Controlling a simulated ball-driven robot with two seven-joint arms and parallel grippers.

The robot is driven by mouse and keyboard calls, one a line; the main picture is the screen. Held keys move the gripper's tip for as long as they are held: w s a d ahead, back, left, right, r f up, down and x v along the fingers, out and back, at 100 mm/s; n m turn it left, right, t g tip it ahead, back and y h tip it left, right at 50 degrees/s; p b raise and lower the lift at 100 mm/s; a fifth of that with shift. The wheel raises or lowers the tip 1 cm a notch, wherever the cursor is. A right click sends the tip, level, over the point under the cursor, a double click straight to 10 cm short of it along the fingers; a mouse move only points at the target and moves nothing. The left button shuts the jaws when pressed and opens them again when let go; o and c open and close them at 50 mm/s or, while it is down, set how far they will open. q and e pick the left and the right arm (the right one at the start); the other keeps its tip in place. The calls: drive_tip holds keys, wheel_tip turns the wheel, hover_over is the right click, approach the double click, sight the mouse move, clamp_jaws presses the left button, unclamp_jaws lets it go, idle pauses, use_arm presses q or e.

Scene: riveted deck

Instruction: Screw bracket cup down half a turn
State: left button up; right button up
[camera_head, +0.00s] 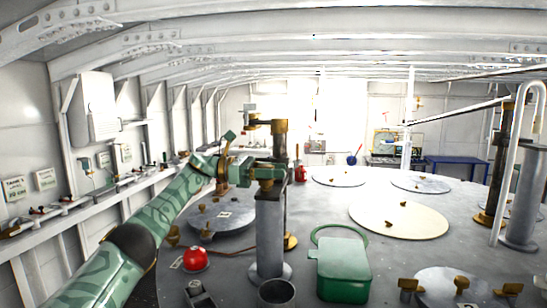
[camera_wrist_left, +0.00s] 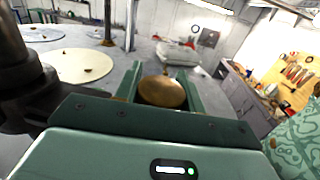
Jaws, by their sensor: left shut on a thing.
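The bracket cup, a rounded brass piece (camera_wrist_left: 162,92), sits between the two green fingers of my left gripper in the left wrist view. My left gripper (camera_head: 266,173) is shut on it, with a finger on each side. In the head view the gripper is level at the top of a grey post (camera_head: 269,235) that stands on a round flange, and the fingers mostly hide the cup there. I cannot tell how far the cup is screwed down. My right gripper is not in view.
A green box (camera_head: 342,272), a red dome (camera_head: 195,259) and an open grey cylinder (camera_head: 277,293) are close in front. Round lids (camera_head: 399,219) lie on the deck to the right.

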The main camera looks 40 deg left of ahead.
use_arm(q)
drive_tip(key=shift+r, duration=0.1)
idle(0.4)
drive_tip(key=o, duration=1)
drive_tip(key=shift+s+a, duration=0.2)
drive_tip(key=shift+a, duration=0.15)
drive_tip(key=shift+b+v, duration=0.75)
drive_tip(key=shift+v, duration=2.6)
